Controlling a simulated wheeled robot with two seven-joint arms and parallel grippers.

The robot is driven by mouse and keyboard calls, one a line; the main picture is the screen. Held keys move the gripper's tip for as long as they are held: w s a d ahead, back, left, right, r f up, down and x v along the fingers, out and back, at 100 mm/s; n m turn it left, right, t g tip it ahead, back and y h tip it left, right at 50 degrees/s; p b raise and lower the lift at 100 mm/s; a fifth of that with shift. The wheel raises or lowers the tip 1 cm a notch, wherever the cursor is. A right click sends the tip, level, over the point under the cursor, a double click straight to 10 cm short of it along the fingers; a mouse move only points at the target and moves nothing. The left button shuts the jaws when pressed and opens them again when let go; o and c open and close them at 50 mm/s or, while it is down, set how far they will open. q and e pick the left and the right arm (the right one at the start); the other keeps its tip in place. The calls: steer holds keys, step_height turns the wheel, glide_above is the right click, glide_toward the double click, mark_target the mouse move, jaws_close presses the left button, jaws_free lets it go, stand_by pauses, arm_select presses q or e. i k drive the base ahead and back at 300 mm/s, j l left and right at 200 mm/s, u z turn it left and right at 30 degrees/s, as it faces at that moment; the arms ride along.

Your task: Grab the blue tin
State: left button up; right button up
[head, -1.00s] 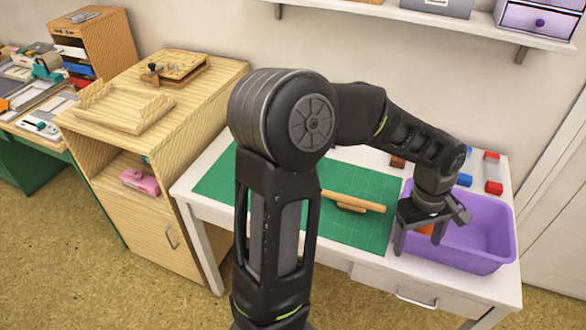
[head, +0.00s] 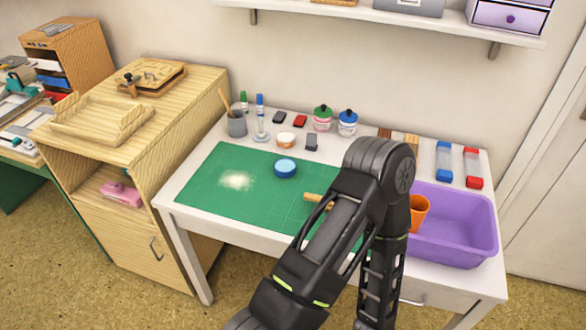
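The blue tin (head: 285,168) is a small round tin with a lighter blue lid. It lies flat on the upper middle of the green mat (head: 215,200) on the white table. Nothing touches it. One of my arms is folded at the front right of the table, its elbow over the right part of the mat and its lower end leaving the bottom of the view. No gripper shows in the head view.
A purple bin (head: 465,230) stands at the right with an orange cup (head: 418,211) at its left end. A wooden piece (head: 315,199) is partly behind my arm. Jars, a grey pen cup (head: 237,123) and small blocks line the back. A pale powdery patch (head: 237,181) lies on the mat.

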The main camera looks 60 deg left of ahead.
mark_target(284, 167)
steer(key=i, duration=0.5)
steer(key=u, duration=2.3)
